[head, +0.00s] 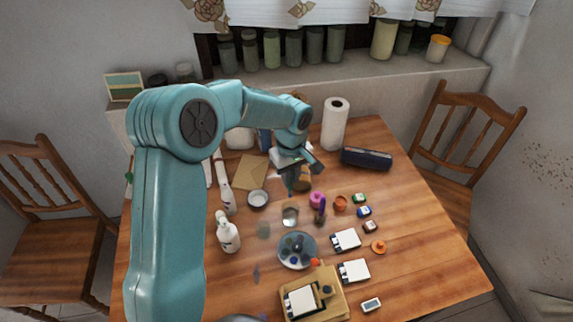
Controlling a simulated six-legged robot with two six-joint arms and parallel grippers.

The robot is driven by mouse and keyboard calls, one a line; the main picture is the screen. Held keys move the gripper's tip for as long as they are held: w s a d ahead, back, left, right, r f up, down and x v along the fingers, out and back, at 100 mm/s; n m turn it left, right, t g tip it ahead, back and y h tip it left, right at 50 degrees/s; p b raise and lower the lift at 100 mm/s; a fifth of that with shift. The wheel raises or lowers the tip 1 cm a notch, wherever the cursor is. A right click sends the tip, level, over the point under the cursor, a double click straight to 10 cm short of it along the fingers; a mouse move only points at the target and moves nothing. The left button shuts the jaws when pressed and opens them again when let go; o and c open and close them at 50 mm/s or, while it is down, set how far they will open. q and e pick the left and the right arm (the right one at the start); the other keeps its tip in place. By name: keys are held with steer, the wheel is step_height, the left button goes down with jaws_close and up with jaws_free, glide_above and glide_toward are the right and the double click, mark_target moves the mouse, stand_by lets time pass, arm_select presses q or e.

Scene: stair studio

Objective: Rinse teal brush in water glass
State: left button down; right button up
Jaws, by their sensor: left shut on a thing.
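My left gripper (292,166) reaches over the table from above and is shut on a thin dark teal item, which looks like the teal brush (291,186). The brush points down toward the water glass (290,216), a small clear glass with a brownish tint. The brush tip seems to be above or just behind the glass; I cannot tell whether it touches the rim. My right gripper is not in view.
A round palette (281,252) lies in front of the glass. A pink pot (316,199), a purple item (321,215) and an orange pot (340,203) stand to its right. A paper roll (334,125) stands behind.

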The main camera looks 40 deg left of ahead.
mark_target(291, 189)
arm_select(q)
steer(key=shift+s+d+r, duration=0.2)
steer(key=shift+s, duration=0.05)
steer(key=shift+w+f+b, duration=0.3)
steer(key=shift+f+b, duration=0.05)
steer(key=shift+f, duration=0.5)
steer(key=shift+s+f+b, duration=0.25)
steer(key=shift+f+b, duration=0.25)
steer(key=shift+f, duration=0.25)
step_height(291, 189, down, 5)
steer(key=b, duration=0.3)
steer(key=shift+w+b, duration=0.1)
steer(key=shift+b, duration=0.25)
step_height(291, 189, down, 4)
steer(key=b, duration=0.4)
steer(key=shift+f, duration=0.1)
steer(key=shift+d+b, duration=0.2)
steer(key=shift+b, duration=0.15)
